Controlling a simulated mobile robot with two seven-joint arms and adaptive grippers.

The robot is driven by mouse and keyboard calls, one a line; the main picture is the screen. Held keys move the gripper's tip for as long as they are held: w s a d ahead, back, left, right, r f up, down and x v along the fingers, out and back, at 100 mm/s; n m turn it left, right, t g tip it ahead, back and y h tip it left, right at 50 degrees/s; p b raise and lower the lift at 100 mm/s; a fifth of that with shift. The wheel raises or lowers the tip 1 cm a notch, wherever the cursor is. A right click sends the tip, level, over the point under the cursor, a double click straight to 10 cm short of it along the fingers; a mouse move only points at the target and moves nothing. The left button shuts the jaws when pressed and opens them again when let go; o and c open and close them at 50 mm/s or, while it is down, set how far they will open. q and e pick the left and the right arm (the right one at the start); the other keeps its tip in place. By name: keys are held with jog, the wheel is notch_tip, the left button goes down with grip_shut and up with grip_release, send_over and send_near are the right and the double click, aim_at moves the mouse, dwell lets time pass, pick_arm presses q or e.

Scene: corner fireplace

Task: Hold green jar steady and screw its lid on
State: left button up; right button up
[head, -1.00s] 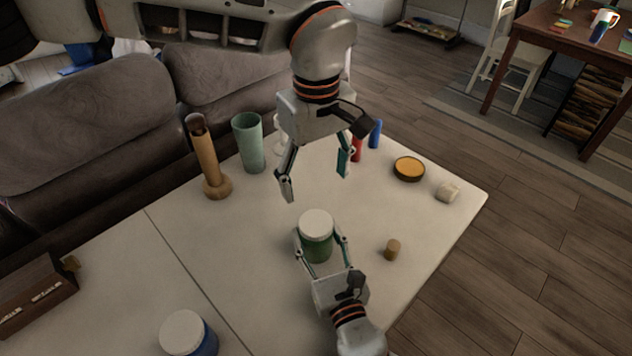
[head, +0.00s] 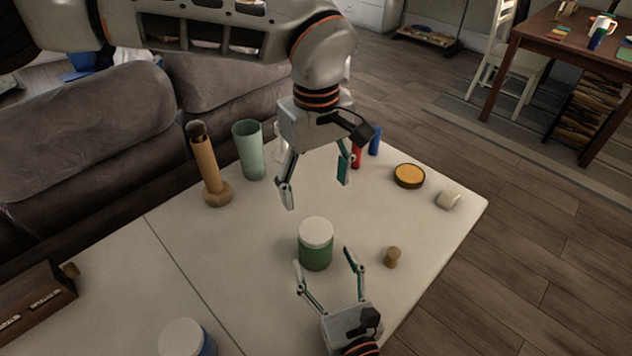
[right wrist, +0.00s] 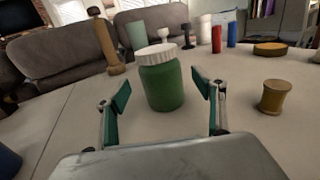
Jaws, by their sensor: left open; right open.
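The green jar (head: 316,255) stands upright on the white table, with its white lid (head: 316,232) sitting on top. I cannot tell how tightly the lid is threaded. In the right wrist view the jar (right wrist: 161,88) is just beyond my fingertips, with the lid (right wrist: 156,54) on it. My right gripper (head: 322,258) is open and empty on the near side of the jar, apart from it. My left gripper (head: 316,194) is open and empty, pointing down above and behind the jar.
A cork-like piece (head: 392,257) stands right of my right gripper. A blue jar with a white lid (head: 181,338) is at the front left. A wooden grinder (head: 208,165), a teal cup (head: 248,150) and an orange-topped disc (head: 409,175) stand farther back. The table's right edge is near.

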jog(key=v, duration=0.6)
jog(key=shift+s+d, duration=0.1)
jog(key=shift+s, duration=0.2)
